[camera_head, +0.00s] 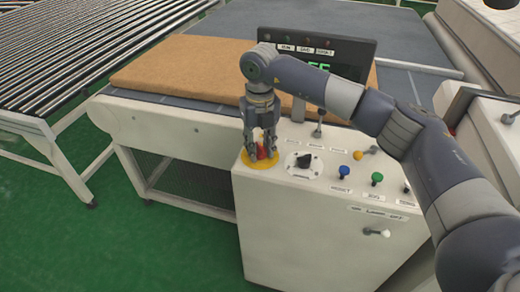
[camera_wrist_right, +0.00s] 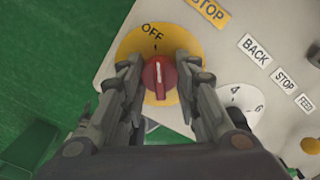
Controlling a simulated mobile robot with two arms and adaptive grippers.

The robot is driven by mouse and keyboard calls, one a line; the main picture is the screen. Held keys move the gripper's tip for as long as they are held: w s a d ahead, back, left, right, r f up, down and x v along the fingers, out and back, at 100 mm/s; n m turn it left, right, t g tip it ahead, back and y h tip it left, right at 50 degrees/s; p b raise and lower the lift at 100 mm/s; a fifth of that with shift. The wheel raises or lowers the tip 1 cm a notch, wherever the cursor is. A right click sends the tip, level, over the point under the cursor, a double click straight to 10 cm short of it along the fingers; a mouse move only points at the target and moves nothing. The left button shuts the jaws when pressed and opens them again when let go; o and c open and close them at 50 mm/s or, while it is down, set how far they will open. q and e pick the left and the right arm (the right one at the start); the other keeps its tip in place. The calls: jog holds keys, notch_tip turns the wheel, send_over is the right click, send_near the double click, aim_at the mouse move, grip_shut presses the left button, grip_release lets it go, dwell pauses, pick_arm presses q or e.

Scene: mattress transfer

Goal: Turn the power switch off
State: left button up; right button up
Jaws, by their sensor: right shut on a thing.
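The power switch is a red knob (camera_wrist_right: 160,78) on a round yellow plate (camera_wrist_right: 186,40) marked OFF. In the head view the red knob (camera_head: 262,154) and yellow plate (camera_head: 246,160) are at the left corner of a white control box. My right gripper (camera_head: 262,148) points down over the knob. In the wrist view the right gripper's fingers (camera_wrist_right: 158,72) are shut on the knob, one on each side. The knob's pale pointer line runs nearly straight up in that picture, towards the plate's edge near OFF. My left gripper is not in view.
Beside the switch, the control box (camera_head: 300,230) carries a black dial (camera_head: 303,161), a blue button (camera_head: 344,170), a green button (camera_head: 377,177) and small levers. A display panel (camera_head: 345,52) stands behind. A brown mattress (camera_head: 180,75) lies on the conveyor. Green floor is free at left.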

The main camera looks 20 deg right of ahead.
aim_at(260, 146)
jog(key=shift+n, duration=0.5)
jog(key=o, duration=1.1)
jog(key=shift+r, duration=0.25)
notch_tip(260, 146, up, 12)
jog(key=shift+f, duration=0.2)
